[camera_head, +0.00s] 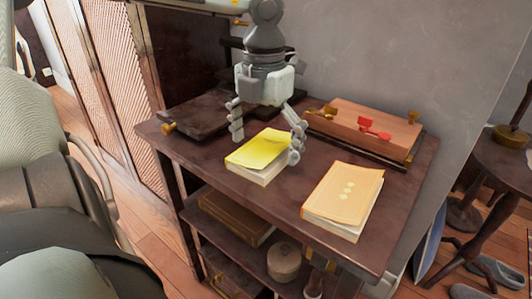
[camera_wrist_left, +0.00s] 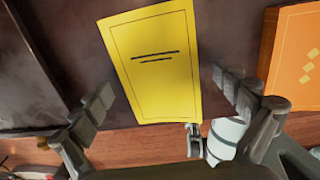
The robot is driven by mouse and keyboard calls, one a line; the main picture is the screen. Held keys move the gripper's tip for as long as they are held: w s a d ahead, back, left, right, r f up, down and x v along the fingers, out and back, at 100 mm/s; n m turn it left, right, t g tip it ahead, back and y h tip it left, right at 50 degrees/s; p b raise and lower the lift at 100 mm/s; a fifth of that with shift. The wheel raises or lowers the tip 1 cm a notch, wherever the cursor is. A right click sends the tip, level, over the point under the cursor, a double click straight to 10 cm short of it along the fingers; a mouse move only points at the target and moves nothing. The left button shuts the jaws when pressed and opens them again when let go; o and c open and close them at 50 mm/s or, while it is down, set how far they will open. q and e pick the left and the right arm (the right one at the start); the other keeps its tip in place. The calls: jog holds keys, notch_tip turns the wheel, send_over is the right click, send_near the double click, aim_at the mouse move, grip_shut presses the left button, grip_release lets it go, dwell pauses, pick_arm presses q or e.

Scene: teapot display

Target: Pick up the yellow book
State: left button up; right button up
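The yellow book (camera_head: 262,152) lies flat on the dark wooden table. Its yellow cover with two dark lines faces up in the left wrist view (camera_wrist_left: 153,75). My left gripper (camera_head: 266,136) is open above the book, pointing down. One finger is near the book's left side and the other is at its right side. In the left wrist view the fingers of the gripper (camera_wrist_left: 165,100) stand apart on either side of the cover. I cannot tell whether the right finger touches the book. My right gripper is not seen.
An orange book (camera_head: 344,198) lies to the right on the same table (camera_head: 285,220). A wooden box (camera_head: 365,128) with red pieces stands at the back right. A dark flat object (camera_head: 195,110) lies at the back left. A lower shelf holds a brown box (camera_head: 235,214) and a round pot (camera_head: 284,262).

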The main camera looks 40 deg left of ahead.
pick_arm(q)
jog(key=c, duration=1.2)
